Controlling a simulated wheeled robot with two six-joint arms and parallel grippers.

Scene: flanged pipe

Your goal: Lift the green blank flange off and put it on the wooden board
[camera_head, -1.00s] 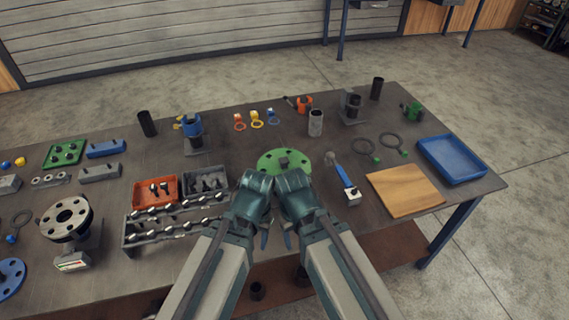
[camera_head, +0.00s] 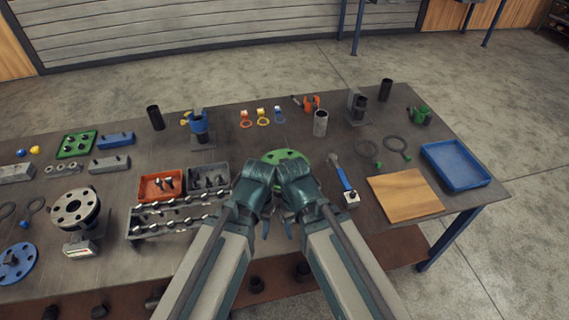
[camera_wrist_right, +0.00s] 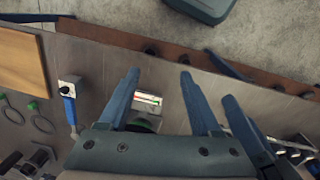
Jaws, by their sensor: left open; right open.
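The green blank flange (camera_head: 285,157) is a round disc at the middle of the table. My wrists hide its near part in the head view. In the right wrist view only a dark green sliver (camera_wrist_right: 143,125) shows between my fingers, beside a stand with a white label (camera_wrist_right: 147,102). My left gripper (camera_head: 264,225) and my right gripper (camera_head: 291,227) are side by side on the near side of the flange, open. The right gripper's spread blue fingers (camera_wrist_right: 160,75) show nothing held. The wooden board (camera_head: 405,195) lies bare to the right; its edge shows in the wrist view (camera_wrist_right: 22,72).
A blue-handled tool (camera_head: 342,178) lies between the flange and the board. A blue tray (camera_head: 456,165) stands right of the board. A bolt rack (camera_head: 178,222), an orange bin (camera_head: 158,187) and a grey bin (camera_head: 208,178) stand left of my arms.

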